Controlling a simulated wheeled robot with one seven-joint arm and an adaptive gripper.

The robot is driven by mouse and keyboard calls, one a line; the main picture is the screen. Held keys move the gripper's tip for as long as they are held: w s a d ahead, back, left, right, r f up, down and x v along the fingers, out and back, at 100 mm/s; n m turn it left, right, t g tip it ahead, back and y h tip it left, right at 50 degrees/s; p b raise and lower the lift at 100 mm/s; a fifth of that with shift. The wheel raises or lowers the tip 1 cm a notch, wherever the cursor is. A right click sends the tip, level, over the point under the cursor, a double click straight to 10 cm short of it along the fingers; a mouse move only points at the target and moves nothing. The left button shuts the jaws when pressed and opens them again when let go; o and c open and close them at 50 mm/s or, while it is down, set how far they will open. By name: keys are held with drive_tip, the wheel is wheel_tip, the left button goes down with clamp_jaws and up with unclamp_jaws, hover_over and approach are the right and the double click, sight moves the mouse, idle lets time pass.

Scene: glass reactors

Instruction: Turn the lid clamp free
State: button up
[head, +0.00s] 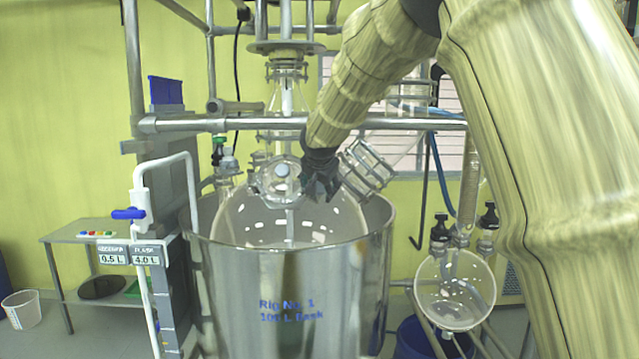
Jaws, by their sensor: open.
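A large glass flask (240,215) sits in a steel vessel (315,295) marked "Rig No. 1". A tilted metal cage-like fitting (368,168) with rings and rods is on the flask's upper right; it looks like the lid with its clamp, but the clamp itself is too small to make out. My gripper (321,190) is dark and open, just left of this fitting and in front of the flask's top. Its fingers overlap the fitting's left edge in the picture; I cannot tell whether they touch. A round glass port (281,180) is left of the gripper.
A horizontal steel pipe (230,124) crosses behind my arm. A white bent pipe with a blue valve handle (128,213) stands at left. A round glass flask (454,290) hangs at lower right. A steel side table (62,238) and white bucket (21,309) are far left.

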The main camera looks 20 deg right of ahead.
drive_tip(key=shift+w+f, duration=0.1)
drive_tip(key=shift+f, duration=0.05)
drive_tip(key=c, duration=1)
